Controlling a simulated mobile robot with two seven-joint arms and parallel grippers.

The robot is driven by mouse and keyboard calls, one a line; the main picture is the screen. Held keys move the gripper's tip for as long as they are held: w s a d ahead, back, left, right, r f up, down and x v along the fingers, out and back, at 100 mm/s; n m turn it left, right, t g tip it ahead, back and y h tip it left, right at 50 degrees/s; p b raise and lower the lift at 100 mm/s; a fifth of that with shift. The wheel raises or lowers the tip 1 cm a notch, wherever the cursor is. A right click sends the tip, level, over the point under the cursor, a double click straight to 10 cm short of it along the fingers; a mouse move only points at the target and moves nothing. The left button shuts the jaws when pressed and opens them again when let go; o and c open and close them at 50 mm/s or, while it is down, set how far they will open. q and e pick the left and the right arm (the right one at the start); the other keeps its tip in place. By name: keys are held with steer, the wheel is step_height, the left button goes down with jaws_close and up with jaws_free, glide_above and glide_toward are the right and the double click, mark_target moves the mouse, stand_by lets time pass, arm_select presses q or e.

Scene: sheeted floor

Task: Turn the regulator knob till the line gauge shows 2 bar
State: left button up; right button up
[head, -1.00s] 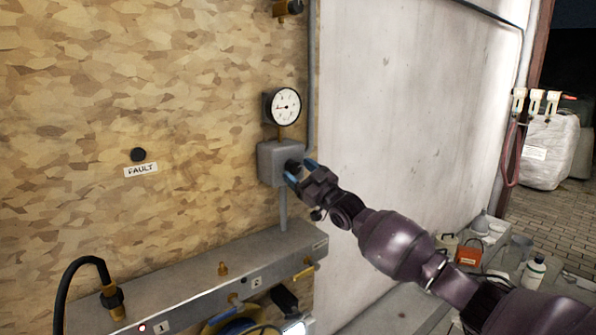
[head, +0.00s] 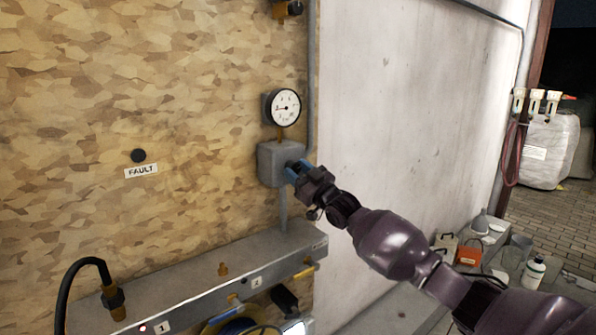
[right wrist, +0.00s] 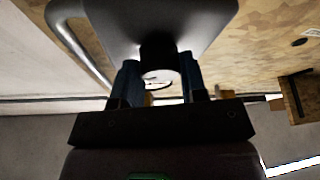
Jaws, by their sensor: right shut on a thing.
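The line gauge (head: 283,107) is a round white dial with a black rim on the chipboard wall. Its needle points to the left; the numbers are too small to read. Below it is the grey regulator box (head: 273,165), with the dark regulator knob on its front, largely hidden by my gripper in the head view. My right gripper (head: 293,171) has its blue fingers shut on the knob. In the right wrist view the knob (right wrist: 159,62) sits between the two fingers (right wrist: 160,85), below the box. My left gripper is not in view.
A grey manifold (head: 200,278) with numbered outlets, yellow-handled valves and a black hose (head: 75,275) runs along below. A black button (head: 138,155) sits above a FAULT label. Bottles and containers (head: 500,250) stand at the right. The white wall beside the arm is clear.

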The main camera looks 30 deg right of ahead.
steer(key=m+h+p, duration=0.1)
steer(key=m+p, duration=0.1)
steer(key=m, duration=0.1)
steer(key=shift+a+r, duration=0.1)
steer(key=shift+r, duration=0.05)
steer(key=shift+m+t+h+p, duration=0.3)
steer(key=shift+m+h, duration=0.3)
steer(key=shift+m, duration=0.2)
steer(key=shift+f, duration=0.2)
steer(key=o, duration=0.8)
steer(key=shift+o, duration=0.6)
steer(key=shift+s+f, duration=0.3)
steer(key=shift+s, duration=0.25)
steer(key=b+v, duration=0.1)
steer(key=v, duration=0.8)
steer(key=shift+s, duration=0.3)
